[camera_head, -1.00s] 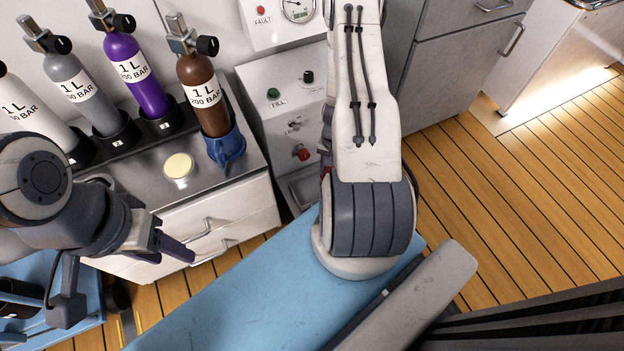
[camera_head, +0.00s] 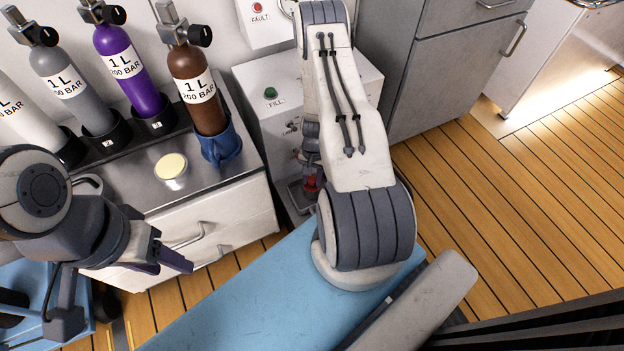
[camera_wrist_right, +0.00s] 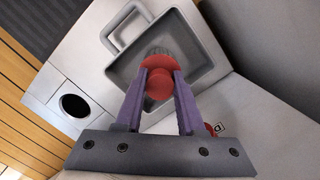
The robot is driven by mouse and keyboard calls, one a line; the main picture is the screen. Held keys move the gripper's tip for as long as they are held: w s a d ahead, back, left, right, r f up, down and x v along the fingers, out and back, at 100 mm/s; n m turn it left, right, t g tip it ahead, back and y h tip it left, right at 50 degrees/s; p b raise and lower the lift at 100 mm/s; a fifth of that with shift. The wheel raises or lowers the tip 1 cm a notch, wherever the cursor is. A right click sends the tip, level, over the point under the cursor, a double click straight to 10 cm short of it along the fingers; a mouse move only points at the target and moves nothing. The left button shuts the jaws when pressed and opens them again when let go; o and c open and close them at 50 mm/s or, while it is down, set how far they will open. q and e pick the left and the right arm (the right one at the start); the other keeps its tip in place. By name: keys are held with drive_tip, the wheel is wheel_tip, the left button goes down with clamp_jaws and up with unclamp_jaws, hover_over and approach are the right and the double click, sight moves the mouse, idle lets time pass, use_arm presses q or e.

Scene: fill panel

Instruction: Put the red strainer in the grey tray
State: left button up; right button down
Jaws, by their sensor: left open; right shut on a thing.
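The red strainer (camera_wrist_right: 160,82) is between the purple fingers of my right gripper (camera_wrist_right: 161,74), which is shut on it. It has a rounded red body, and a dark ribbed part at its far end points into the grey tray (camera_wrist_right: 203,48). From the wrist view I cannot tell whether it touches the tray floor. In the head view a small part of the red strainer (camera_head: 312,183) shows beside my right arm, over the grey tray (camera_head: 296,200), which is partly hidden. My left gripper (camera_head: 168,262) is open and empty in front of the drawers.
The fill panel (camera_head: 275,108) stands behind the tray. A brown cylinder (camera_head: 200,88) sits in a blue holder (camera_head: 220,146) on the counter, beside purple and grey cylinders. A round pale disc (camera_head: 171,166) lies there. A blue surface (camera_head: 270,285) is in front.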

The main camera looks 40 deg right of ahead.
drive_tip(key=shift+f, duration=0.2)
drive_tip(key=c, duration=0.5)
unclamp_jaws()
drive_tip(key=shift+r, duration=0.15)
drive_tip(key=shift+w+d+r+p, duration=0.15)
drive_tip(key=shift+r+p, duration=0.75)
drive_tip(key=shift+r, duration=1.1)
drive_tip(key=shift+w+d+r+p, duration=0.1)
drive_tip(key=shift+d+r+p, duration=0.15)
drive_tip(key=shift+r+p, duration=1.25)
drive_tip(key=shift+w+d+r+p, duration=0.1)
drive_tip(key=shift+d+r+p, duration=0.15)
drive_tip(key=shift+r, duration=2.3)
